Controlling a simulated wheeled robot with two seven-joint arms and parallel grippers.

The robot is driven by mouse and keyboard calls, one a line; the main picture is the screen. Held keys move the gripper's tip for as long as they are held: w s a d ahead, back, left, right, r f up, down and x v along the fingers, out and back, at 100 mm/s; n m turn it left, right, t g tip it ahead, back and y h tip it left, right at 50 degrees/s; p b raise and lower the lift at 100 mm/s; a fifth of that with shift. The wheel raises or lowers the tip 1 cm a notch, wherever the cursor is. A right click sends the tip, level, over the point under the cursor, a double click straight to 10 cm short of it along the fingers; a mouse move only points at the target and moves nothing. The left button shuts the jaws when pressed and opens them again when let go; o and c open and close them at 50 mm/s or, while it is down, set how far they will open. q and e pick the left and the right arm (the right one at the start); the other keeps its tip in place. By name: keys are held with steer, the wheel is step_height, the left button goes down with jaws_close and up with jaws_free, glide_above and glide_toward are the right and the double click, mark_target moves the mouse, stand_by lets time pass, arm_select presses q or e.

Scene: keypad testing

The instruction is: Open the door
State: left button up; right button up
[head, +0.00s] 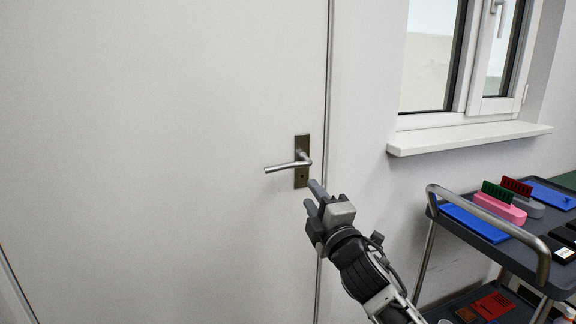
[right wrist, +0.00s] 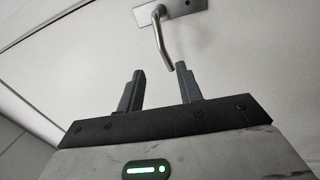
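The white door (head: 150,150) is shut in its frame and fills the left and middle of the head view. Its silver lever handle (head: 285,167) points left from a dark upright plate (head: 301,178) near the door's right edge. My right gripper (head: 313,195) is just below the handle plate. In the right wrist view the right gripper (right wrist: 160,78) is open and empty, with a gap between its fingers. The handle (right wrist: 161,40) shows there beyond the fingertips, its free end near the right finger; whether they touch I cannot tell. My left gripper is not in view.
A dark cart (head: 545,285) with a metal push bar stands at the right, holding brushes and blue trays. A window with a white sill (head: 470,137) is above it. The space in front of the door on the left is clear.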

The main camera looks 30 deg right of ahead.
mark_target(291, 167)
steer(key=p+x, duration=0.1)
steer(key=x, duration=1.4)
steer(key=shift+w+a, duration=0.15)
steer(key=shift+w, duration=0.05)
jaws_close()
